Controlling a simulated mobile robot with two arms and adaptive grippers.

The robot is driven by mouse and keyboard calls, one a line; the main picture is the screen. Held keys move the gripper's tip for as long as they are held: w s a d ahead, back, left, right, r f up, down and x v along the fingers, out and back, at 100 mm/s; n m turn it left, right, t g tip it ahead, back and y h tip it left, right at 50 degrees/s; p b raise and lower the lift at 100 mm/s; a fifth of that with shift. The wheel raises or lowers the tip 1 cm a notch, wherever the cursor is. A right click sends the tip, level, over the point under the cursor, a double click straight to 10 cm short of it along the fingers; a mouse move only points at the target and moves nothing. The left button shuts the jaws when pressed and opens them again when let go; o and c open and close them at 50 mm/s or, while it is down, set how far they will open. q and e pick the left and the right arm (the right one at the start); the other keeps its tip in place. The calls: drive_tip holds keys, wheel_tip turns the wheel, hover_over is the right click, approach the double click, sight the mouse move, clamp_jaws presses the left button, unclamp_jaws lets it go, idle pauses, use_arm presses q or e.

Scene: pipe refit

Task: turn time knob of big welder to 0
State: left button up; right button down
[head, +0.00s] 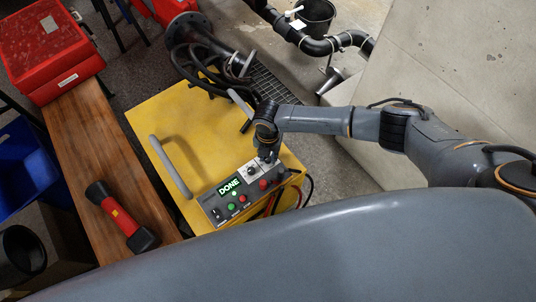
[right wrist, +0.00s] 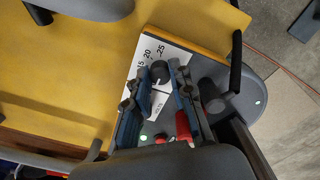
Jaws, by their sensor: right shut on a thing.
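The big welder (head: 190,115) is a yellow box with a grey control panel (head: 214,207) along its front edge. Its display (head: 229,187) shows DONE in green. A dark knob (right wrist: 160,71) sits on a white dial plate (right wrist: 146,46) with 15, 20 and 25 printed around it in the right wrist view. My right gripper (right wrist: 161,74) has its fingertips on either side of this knob and is shut on it; the fingers hide part of the plate. The right gripper (head: 267,153) also shows over the panel in the head view. My left gripper is not in view.
Red buttons (head: 263,184) and green buttons (head: 231,206) sit close by on the panel. A grey handle (head: 170,167) rises from the welder top. Dark hoses (head: 197,65) lie at its back. A wooden bench (head: 95,150) with a red-black flashlight (head: 121,215) stands left.

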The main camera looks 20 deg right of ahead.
idle(0.4)
drive_tip(key=c, duration=1.1)
unclamp_jaws()
drive_tip(key=shift+c, duration=0.2)
drive_tip(key=shift+r, duration=0.15)
wheel_tip(320, 180, up, 12)
